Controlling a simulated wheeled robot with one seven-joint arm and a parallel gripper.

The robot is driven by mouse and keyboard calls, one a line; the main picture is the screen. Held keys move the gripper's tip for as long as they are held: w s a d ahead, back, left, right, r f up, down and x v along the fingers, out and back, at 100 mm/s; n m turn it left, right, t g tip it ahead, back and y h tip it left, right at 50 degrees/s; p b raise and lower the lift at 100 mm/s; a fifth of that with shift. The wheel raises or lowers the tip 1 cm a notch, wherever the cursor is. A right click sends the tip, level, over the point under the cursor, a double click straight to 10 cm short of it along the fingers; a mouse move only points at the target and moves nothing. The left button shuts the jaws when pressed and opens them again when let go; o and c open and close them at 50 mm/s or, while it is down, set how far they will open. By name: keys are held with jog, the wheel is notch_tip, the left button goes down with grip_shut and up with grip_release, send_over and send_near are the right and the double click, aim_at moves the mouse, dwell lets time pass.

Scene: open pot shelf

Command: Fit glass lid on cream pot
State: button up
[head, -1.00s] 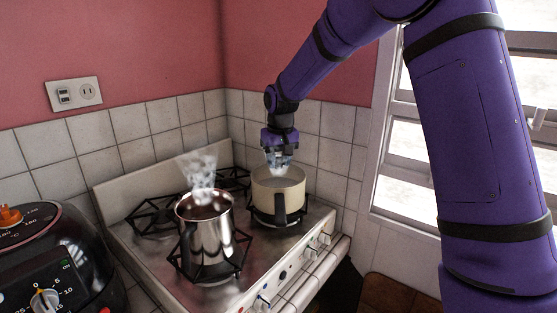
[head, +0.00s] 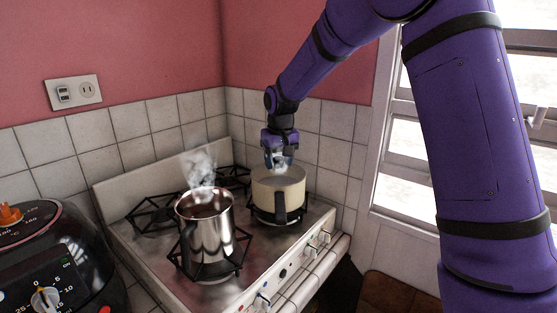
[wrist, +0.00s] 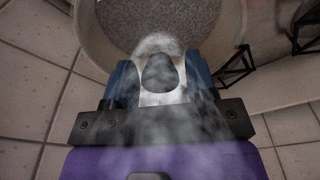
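The cream pot (head: 268,197), with a dark handle facing me, stands upright on the right rear burner. My gripper (head: 279,163) points down just above the back of its rim. In the wrist view the pot's pale rim and wall (wrist: 93,38) curve around a grey speckled round area. My gripper's blue fingers (wrist: 160,78) lie on both sides of a dark rounded shape, with pale parts around it. Haze blurs this spot, so I cannot tell whether the shape is a lid knob or a gap. I cannot make out a clear glass lid outline in either view.
A steaming steel pot (head: 207,228) stands on the front left burner of the stove (head: 262,262). A black appliance (head: 68,262) is at the lower left. Tiled walls (head: 125,130) close the corner behind. A window (head: 397,130) is at the right.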

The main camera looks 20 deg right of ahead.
jog(key=shift+o, duration=0.8)
notch_tip(320, 180, up, 11)
jog(key=s, duration=0.1)
jog(key=shift+s, duration=0.15)
jog(key=shift+f, duration=0.1)
jog(key=s+d+r+t, duration=0.15)
jog(key=s+r, duration=0.25)
jog(key=s, duration=0.5)
jog(key=s+d+r, duration=0.3)
jog(key=s, duration=0.6)
jog(key=s+d+f+t, duration=0.1)
jog(key=s+f, duration=0.1)
jog(key=s, duration=0.8)
jog(key=s+d+f+t, duration=0.1)
jog(key=s+f, duration=0.1)
jog(key=s, duration=0.7)
jog(key=shift+s+d+m, duration=0.2)
jog(key=shift+s+m, duration=0.15)
jog(key=shift+m, duration=0.05)
